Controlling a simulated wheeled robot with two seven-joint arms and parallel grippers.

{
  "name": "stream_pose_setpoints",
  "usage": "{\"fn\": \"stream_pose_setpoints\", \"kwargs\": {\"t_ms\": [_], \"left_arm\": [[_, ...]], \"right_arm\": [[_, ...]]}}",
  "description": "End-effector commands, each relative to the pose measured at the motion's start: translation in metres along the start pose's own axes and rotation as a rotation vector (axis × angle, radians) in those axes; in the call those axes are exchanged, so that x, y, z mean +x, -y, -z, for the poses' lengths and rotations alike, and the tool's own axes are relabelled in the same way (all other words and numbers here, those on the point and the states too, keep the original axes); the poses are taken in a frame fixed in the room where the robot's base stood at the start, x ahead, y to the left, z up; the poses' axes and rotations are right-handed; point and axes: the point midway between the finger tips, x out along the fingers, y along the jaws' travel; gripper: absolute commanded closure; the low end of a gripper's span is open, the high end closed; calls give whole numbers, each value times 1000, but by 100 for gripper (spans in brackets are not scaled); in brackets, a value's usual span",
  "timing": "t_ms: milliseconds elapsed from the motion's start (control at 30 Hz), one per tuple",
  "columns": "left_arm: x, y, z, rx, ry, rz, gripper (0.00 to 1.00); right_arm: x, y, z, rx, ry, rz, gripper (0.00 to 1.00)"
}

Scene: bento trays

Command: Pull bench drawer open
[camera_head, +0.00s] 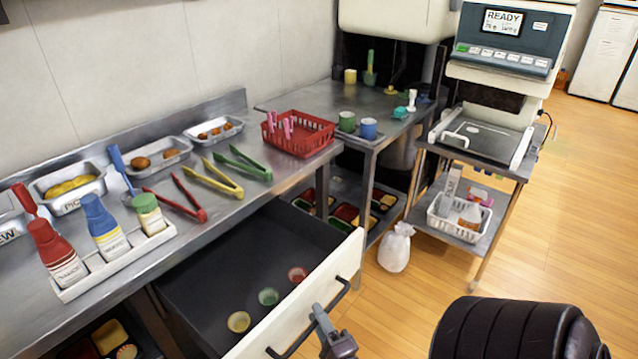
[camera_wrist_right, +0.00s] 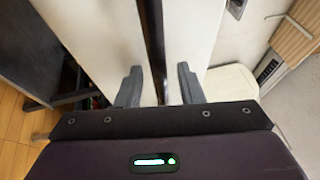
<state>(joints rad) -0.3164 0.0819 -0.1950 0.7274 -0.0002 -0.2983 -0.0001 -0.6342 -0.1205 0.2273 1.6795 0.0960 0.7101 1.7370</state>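The bench drawer (camera_head: 217,276) stands pulled out from under the steel bench, with its dark inside showing. Its white front (camera_head: 340,262) carries a dark bar handle (camera_head: 278,350). The handle also shows in the right wrist view (camera_wrist_right: 153,45), running between the fingers. My right gripper (camera_head: 318,313) is at the handle, outside the drawer front. In the right wrist view its two fingers (camera_wrist_right: 159,88) stand apart on either side of the bar, with a visible gap on the right; I see no firm grip. My left gripper is not in view.
The drawer holds a yellow bowl (camera_head: 239,321), a green bowl (camera_head: 268,297) and a red bowl (camera_head: 297,274). Bottles, tongs and trays stand on the bench (camera_head: 225,205). A white bag (camera_head: 396,248) lies on the floor to the right. Wooden floor (camera_head: 560,220) is clear further right.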

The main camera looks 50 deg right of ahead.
Motion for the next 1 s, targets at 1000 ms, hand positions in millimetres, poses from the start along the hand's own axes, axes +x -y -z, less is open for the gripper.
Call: {"fn": "stream_pose_setpoints", "kwargs": {"t_ms": [1000], "left_arm": [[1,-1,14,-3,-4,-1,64]], "right_arm": [[-78,0,0,0,0,1,66]]}}
